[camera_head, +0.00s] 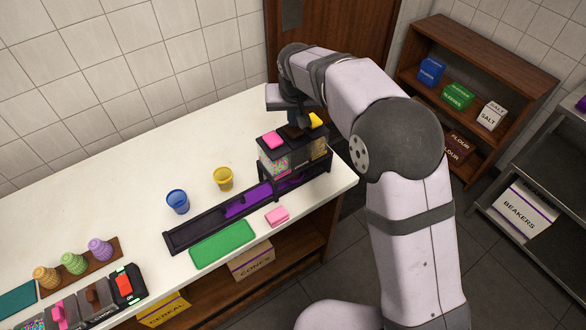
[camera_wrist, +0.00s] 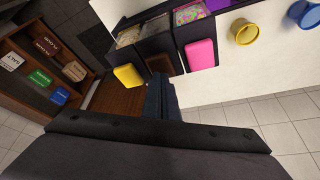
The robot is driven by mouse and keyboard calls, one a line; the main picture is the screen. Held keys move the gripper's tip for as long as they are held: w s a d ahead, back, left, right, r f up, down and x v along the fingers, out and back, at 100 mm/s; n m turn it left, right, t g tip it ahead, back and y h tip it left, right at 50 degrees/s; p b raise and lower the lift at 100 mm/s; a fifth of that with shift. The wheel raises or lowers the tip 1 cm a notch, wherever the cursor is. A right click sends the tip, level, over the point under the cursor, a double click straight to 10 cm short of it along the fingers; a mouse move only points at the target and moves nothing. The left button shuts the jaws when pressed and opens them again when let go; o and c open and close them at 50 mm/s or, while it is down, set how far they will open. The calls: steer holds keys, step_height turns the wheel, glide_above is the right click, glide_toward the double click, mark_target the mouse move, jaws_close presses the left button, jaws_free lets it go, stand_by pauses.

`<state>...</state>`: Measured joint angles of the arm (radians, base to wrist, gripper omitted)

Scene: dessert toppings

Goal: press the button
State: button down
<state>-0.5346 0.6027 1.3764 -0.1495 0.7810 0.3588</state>
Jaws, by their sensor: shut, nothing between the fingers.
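The topping dispenser (camera_head: 291,155) is a dark box with clear fronts at the right end of the counter. It has a pink button (camera_head: 273,140), a brown button (camera_head: 291,131) and a yellow button (camera_head: 315,120). In the wrist view the pink button (camera_wrist: 201,54) and yellow button (camera_wrist: 128,76) lie on either side of the brown button (camera_wrist: 160,63). My gripper (camera_head: 298,124) is shut and empty, pointing down at the brown button. Its fingers (camera_wrist: 162,98) partly hide that button, so I cannot tell whether they touch it.
A dark rail (camera_head: 205,219) with a purple strip runs left from the dispenser. A blue cup (camera_head: 177,201), a yellow cup (camera_head: 223,179), a green mat (camera_head: 222,243) and a pink sponge (camera_head: 277,215) stand near it. A machine with a red switch (camera_head: 124,285) sits at far left.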

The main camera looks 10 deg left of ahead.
steer(key=shift+f+b, duration=0.4)
steer(key=shift+f, duration=0.4)
steer(key=shift+r+p, duration=1.85)
steer(key=shift+r, duration=0.65)
